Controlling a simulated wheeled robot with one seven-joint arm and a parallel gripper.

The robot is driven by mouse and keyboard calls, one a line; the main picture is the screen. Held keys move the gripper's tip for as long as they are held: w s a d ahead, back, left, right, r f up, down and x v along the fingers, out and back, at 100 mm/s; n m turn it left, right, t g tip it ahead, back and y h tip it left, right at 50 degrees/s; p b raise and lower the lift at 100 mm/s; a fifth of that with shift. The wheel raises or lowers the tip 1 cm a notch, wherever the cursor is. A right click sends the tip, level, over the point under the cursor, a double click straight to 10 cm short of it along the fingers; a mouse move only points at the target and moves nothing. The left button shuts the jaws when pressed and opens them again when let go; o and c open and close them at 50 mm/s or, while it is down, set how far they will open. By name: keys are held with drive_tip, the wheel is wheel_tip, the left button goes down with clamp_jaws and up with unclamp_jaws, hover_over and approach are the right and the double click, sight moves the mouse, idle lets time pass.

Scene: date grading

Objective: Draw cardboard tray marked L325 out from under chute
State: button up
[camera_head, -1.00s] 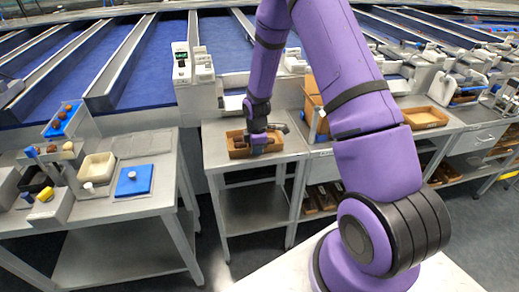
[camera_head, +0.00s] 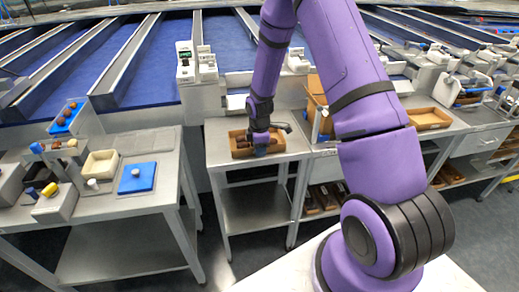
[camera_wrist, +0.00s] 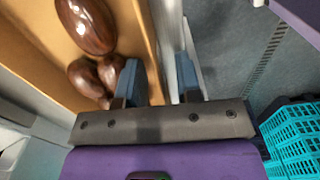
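A brown cardboard tray (camera_head: 236,154) holding dark brown dates sits on the metal bench below the chute (camera_head: 201,104) in the head view. No mark on it can be read. My gripper (camera_head: 261,153) is down at the tray's near wall. In the wrist view, the tray's wall (camera_wrist: 143,25) runs into the gap between the fingers of my gripper (camera_wrist: 160,72). One finger is on the inner side beside large glossy dates (camera_wrist: 88,25), the other is on the outer side. A gap shows between the fingers, so they look open around the wall.
Another cardboard tray (camera_head: 428,118) stands on the bench at right. A side table at left carries a cream tray (camera_head: 100,164) and a blue pad (camera_head: 137,178). A teal crate (camera_wrist: 295,138) shows low in the wrist view. Open floor lies between the benches.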

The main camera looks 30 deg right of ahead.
wheel_tip(320, 180, up, 10)
drive_tip(key=shift+r, duration=0.2)
idle(0.7)
drive_tip(key=s+a+r+m+t, duration=0.1)
drive_tip(key=s+a+r+m, duration=0.3)
drive_tip(key=r, duration=0.7)
drive_tip(key=s+d+r+m+t, duration=0.1)
drive_tip(key=s+r+m, duration=0.2)
drive_tip(key=s+r, duration=0.6)
drive_tip(key=s+a+r+m+t, duration=0.1)
drive_tip(key=s+r+m, duration=0.2)
drive_tip(key=s+r, duration=0.3)
drive_tip(key=s+a+r+m+t, duration=0.2)
drive_tip(key=s+r+m, duration=0.2)
drive_tip(key=s, duration=0.7)
drive_tip(key=shift+s+a+r, duration=0.25)
drive_tip(key=shift+s+r, duration=0.15)
drive_tip(key=shift+r, duration=0.5)
